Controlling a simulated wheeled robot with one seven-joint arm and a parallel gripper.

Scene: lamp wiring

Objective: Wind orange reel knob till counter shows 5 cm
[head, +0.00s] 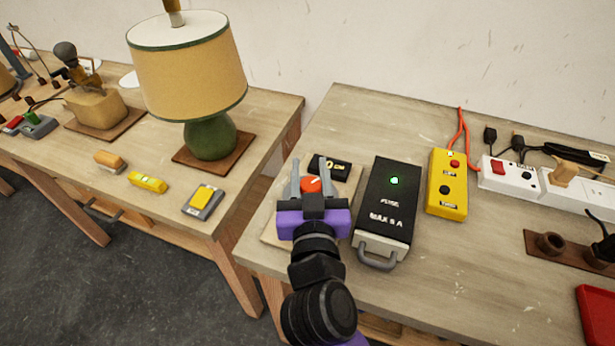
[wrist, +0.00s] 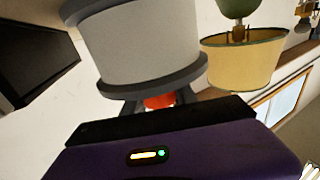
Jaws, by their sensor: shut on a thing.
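The orange reel knob (head: 312,185) sits between the two grey fingers of my gripper (head: 310,176), which is shut on it. In the wrist view the orange knob (wrist: 160,101) shows below a grey reel drum (wrist: 150,48) with dark flanges. In the head view the drum is hidden by my gripper. The black counter (head: 341,170) lies just behind the knob. Its yellow figures seem to end in "0 CM". A finger is close to its left part, so I cannot be sure of the full reading.
A black fuse box (head: 388,195) with a green light and grey handle stands close right of my gripper. A yellow switch box (head: 447,184) and a white power strip (head: 510,178) are farther right. A lamp (head: 190,70) stands on the left table, past a gap.

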